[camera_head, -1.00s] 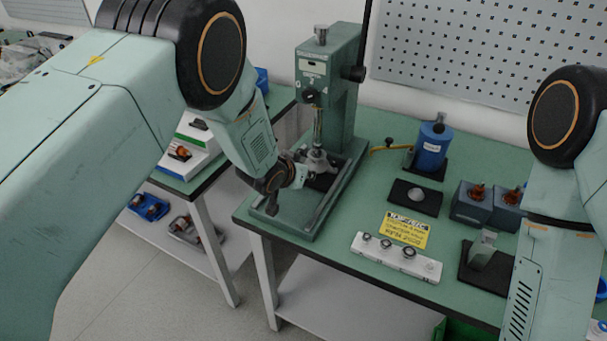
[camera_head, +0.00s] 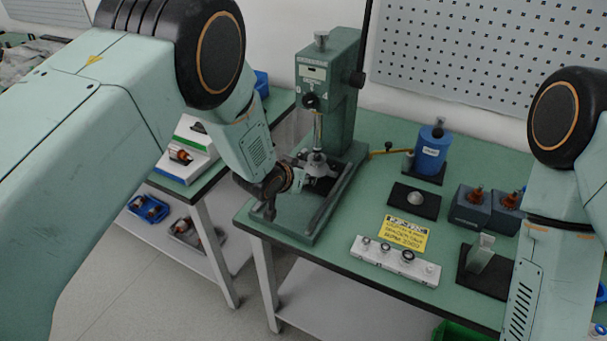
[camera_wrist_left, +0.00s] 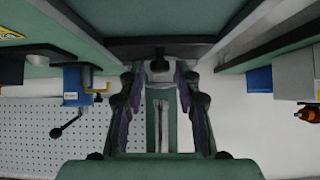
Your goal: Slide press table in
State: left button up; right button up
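The green arbor press (camera_head: 328,85) stands at the back left of the workbench. Its base (camera_head: 312,215) has raised side rails and reaches the bench's front left corner. A silver fixture (camera_head: 317,166) sits under the ram, over a dark plate (camera_head: 322,186) that I take for the press table; my arm partly hides it. My left gripper (camera_head: 298,178) is low over the base, in front of the fixture. In the left wrist view its two fingers (camera_wrist_left: 160,88) are apart, with a small dark knob (camera_wrist_left: 158,52) just beyond the tips. Contact cannot be told. My right gripper is outside the views.
Right of the press are a blue cylinder device (camera_head: 432,152), a black pad (camera_head: 414,201), a yellow sign (camera_head: 404,233), a white block with rings (camera_head: 395,261) and grey boxes (camera_head: 470,208).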

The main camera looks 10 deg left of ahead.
pick_arm(q)
jog(key=shift+p+v, duration=1.8)
jog(key=shift+v, duration=0.6)
jog(key=shift+r, duration=0.1)
